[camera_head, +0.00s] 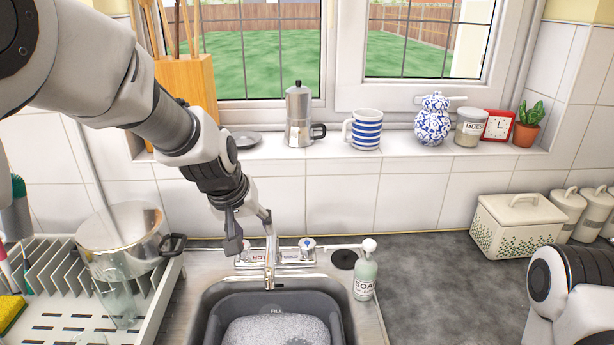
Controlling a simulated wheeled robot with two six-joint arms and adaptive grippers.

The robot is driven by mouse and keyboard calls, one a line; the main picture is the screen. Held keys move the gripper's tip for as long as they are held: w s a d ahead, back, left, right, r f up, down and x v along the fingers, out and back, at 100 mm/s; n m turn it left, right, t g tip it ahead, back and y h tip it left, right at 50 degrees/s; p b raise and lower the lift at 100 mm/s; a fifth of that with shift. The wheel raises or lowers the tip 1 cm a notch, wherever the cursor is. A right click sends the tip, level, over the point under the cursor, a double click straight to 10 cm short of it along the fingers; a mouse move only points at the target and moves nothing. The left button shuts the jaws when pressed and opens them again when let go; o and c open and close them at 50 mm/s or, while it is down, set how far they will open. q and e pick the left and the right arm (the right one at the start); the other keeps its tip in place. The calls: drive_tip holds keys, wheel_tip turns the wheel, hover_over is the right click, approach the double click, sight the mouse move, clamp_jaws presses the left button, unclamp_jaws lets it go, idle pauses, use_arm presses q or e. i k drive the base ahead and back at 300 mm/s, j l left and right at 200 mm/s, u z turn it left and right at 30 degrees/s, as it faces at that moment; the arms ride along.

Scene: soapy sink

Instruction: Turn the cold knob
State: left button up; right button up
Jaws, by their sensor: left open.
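The cold knob (307,243) is a small round knob on the right of the chrome tap base, above a blue-marked label. The metal tap (269,255) rises to its left, with a red "HOT" label (259,258) beyond it. My left gripper (233,240) hangs down to the left of the tap, at the hot side, apart from the cold knob. Its fingers are seen edge-on and nothing shows between them. My left arm comes in from the upper left. Part of my right arm shows at the lower right; its gripper is out of view.
A grey basin (212,325) with suds sits in the sink. A soap bottle (365,270) stands right of the tap. A dish rack (165,288) with a pot (125,235) is on the left. A mug (367,130) and moka pot (298,115) stand on the sill.

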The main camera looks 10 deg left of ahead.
sight(307, 247)
drive_tip(key=k+j, duration=0.15)
drive_tip(key=k, duration=0.35)
drive_tip(key=k+j, duration=0.1)
drive_tip(key=k, duration=0.4)
